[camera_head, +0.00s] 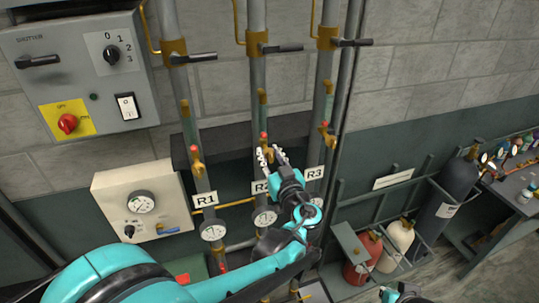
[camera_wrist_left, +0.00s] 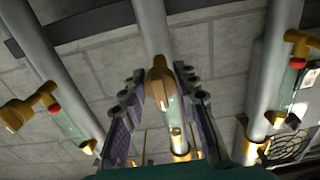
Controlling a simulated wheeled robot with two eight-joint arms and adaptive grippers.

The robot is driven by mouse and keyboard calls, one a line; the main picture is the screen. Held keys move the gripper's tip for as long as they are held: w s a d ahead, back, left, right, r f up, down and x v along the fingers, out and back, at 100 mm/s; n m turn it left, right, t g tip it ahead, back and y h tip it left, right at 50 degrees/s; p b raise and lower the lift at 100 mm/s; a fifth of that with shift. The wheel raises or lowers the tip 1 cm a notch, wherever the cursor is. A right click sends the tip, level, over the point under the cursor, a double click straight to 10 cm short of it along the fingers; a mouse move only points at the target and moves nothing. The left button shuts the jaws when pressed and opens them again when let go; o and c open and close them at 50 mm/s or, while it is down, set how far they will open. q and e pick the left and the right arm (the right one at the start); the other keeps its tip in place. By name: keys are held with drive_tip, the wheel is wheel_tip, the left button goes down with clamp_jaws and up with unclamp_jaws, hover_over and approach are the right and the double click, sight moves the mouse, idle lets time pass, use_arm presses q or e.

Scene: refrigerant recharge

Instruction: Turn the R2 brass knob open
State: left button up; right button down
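The R2 pipe (camera_head: 259,95) is the middle of three grey vertical pipes; its label (camera_head: 260,187) is partly covered by my gripper. My left gripper (camera_head: 272,154) is at the R2 valve, just below its red tip (camera_head: 263,135). In the left wrist view, the R2 brass knob (camera_wrist_left: 158,84) lies between the two dark ridged fingers (camera_wrist_left: 155,100). The fingers are apart on either side of it, and I see no firm grip. In the head view the fingers largely hide the knob. A small black and teal part of my right arm shows at the bottom edge; its fingers are unclear.
The R1 valve (camera_head: 197,168) and R3 valve (camera_head: 328,135) flank R2 closely. Round gauges (camera_head: 213,231) sit below the labels. A control box (camera_head: 80,75) and a cream gauge box (camera_head: 145,205) are on the left. Gas cylinders (camera_head: 445,203) and a bench stand at right.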

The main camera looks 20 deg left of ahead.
use_arm(q)
drive_tip(key=shift+m, duration=0.3)
drive_tip(key=m+b, duration=0.1)
drive_tip(key=m, duration=0.1)
drive_tip(key=shift+f+m+b, duration=0.1)
drive_tip(key=shift+m+b, duration=0.2)
drive_tip(key=m+b, duration=0.2)
drive_tip(key=m, duration=0.3)
drive_tip(key=m+b, duration=0.1)
drive_tip(key=m, duration=0.4)
drive_tip(key=m+b, duration=0.1)
drive_tip(key=m, duration=0.3)
drive_tip(key=shift+m, duration=0.3)
idle(0.3)
drive_tip(key=o, duration=1.2)
drive_tip(key=shift+c, duration=0.2)
drive_tip(key=shift+d, duration=0.1)
